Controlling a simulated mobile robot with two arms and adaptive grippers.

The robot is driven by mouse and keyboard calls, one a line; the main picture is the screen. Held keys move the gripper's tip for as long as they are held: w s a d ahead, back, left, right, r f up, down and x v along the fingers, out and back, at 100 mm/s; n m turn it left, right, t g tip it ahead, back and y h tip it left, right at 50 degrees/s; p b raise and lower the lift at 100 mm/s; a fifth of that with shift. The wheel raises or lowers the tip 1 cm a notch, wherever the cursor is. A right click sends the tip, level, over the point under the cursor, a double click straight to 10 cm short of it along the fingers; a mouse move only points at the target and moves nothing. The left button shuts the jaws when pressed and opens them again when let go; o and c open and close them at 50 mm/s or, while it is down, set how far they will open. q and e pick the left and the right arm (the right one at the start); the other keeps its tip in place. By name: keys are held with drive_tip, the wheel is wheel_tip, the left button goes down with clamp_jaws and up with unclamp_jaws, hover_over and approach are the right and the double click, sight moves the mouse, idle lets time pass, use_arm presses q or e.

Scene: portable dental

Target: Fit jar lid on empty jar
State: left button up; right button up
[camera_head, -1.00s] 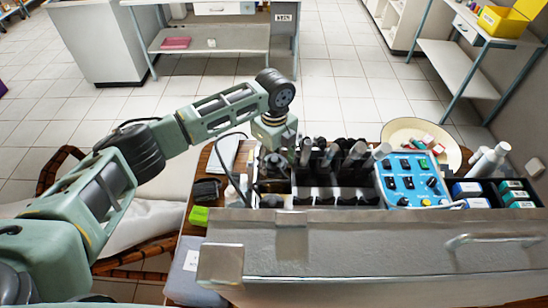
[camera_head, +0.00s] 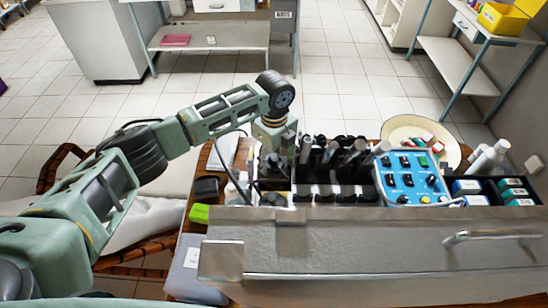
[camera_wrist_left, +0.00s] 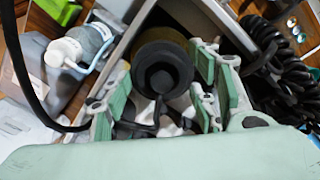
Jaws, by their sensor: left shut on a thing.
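My left gripper (camera_head: 273,160) reaches down into the left end of the open case. In the left wrist view its green-padded fingers (camera_wrist_left: 160,88) stand on both sides of a dark round piece with a knob-like middle, which looks like the jar lid (camera_wrist_left: 163,75). The gripper is shut on it. A brownish round rim, probably the empty jar (camera_wrist_left: 160,47), shows just behind the lid. I cannot tell whether the lid sits on it or is held just above. In the head view the lid and jar are hard to make out among dark parts. My right gripper is not in view.
The grey case wall (camera_head: 370,255) runs along the front. Black handpieces (camera_head: 345,158) and a blue control panel (camera_head: 410,178) stand right of my gripper. A white-capped bottle (camera_wrist_left: 75,48) is close on the left in the wrist view. A bright green box (camera_head: 199,214) lies left of the case.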

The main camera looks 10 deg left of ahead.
sight(274, 159)
use_arm(q)
drive_tip(key=shift+f, duration=0.1)
drive_tip(key=o, duration=1.2)
wheel_tip(274, 159, up, 12)
idle(0.4)
